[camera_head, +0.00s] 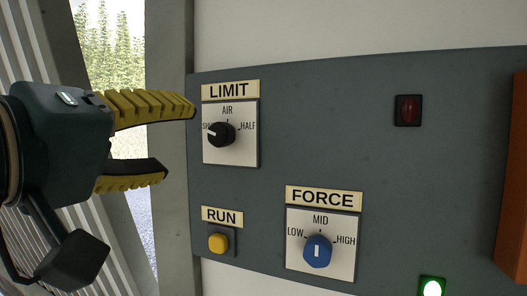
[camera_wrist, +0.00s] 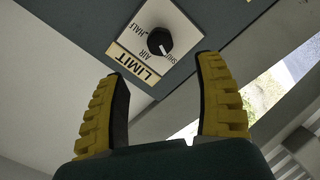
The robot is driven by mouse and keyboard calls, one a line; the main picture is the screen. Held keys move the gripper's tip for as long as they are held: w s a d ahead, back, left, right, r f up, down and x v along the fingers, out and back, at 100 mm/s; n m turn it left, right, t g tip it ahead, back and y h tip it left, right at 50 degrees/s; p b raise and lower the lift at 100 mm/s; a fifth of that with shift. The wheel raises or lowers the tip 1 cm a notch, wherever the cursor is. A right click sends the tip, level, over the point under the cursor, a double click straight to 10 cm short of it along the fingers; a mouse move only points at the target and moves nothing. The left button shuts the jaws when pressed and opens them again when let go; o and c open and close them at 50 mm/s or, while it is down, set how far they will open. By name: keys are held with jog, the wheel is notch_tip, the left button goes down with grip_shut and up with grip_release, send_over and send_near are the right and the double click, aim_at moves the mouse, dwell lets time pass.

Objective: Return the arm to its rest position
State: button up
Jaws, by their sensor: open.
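My gripper (camera_head: 180,140) is at the left of the head view, in front of the panel's left edge. Its two yellow ridged fingers are apart, with nothing between them. The upper fingertip is close to the black LIMIT knob (camera_head: 221,134), and I cannot tell whether any gap to the panel is left. In the wrist view the open fingers (camera_wrist: 165,70) point toward the LIMIT knob (camera_wrist: 159,41), which shows beyond their tips. The knob's white mark points left, toward the partly covered label at that side.
The dark grey panel (camera_head: 300,140) also carries a yellow RUN button (camera_head: 218,242), a blue FORCE knob (camera_head: 317,251) set near MID, a dark red lamp (camera_head: 408,110) and a lit green lamp (camera_head: 432,287). An orange part (camera_head: 513,190) borders the right. A post (camera_head: 170,130) and a window stand behind my gripper.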

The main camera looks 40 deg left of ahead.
jog(key=w+d+f+m+t+h, duration=0.2)
jog(key=w+d+f+m, duration=0.5)
jog(key=w+d+f, duration=0.6)
jog(key=s+d+f+m+t+h, duration=0.1)
jog(key=s+d+f+m, duration=0.1)
jog(key=d, duration=0.5)
jog(key=s+d+f+m+t+h, duration=0.1)
jog(key=s+d+f+m, duration=0.2)
jog(key=d, duration=0.5)
jog(key=s+d+f+m+h, duration=0.1)
jog(key=s+d+f+m, duration=0.2)
jog(key=d, duration=0.4)
jog(key=shift+s+d+t, duration=0.15)
jog(key=shift+s+t, duration=0.25)
jog(key=shift+s, duration=0.4)
